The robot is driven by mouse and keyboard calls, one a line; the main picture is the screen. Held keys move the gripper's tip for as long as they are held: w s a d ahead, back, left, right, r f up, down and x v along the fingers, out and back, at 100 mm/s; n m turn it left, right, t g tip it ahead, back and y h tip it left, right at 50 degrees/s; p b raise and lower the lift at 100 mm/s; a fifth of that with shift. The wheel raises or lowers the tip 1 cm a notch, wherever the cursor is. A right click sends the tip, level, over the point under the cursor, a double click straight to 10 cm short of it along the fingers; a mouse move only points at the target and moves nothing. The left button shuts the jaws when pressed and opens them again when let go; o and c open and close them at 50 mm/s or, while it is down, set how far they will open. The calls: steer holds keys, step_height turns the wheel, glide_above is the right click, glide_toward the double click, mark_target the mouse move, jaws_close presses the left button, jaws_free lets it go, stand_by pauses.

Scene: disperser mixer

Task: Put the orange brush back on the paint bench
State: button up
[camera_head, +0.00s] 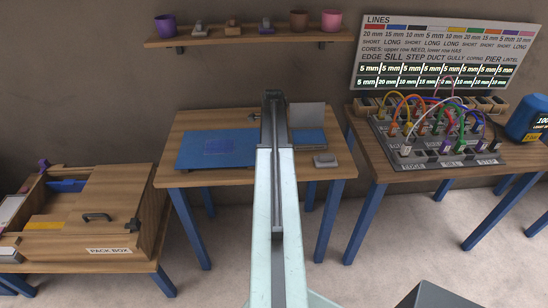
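I cannot make out an orange brush in this view. No bench here is labelled as the paint bench. A wooden bench with blue legs (180,120) stands in the middle, with a flat blue mat (190,150) on it. My pale arm column runs up the middle of the picture and hides part of this bench and mat. My gripper cannot be made out, so what it holds does not show.
A pack box (155,195) sits on a low bench at left. A cable panel (450,150) sits on the right bench, beside a blue canister (527,118). A wall shelf (215,39) holds pots and small blocks. Floor shows between benches.

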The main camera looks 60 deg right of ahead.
steer(key=shift+f, duration=0.75)
steer(key=o, duration=1.2)
steer(key=shift+r, duration=0.15)
step_height(320, 180, up, 12)
steer(key=p, duration=1.2)
steer(key=shift+r+p, duration=0.25)
steer(key=shift+p, duration=0.05)
steer(key=shift+f, duration=0.15)
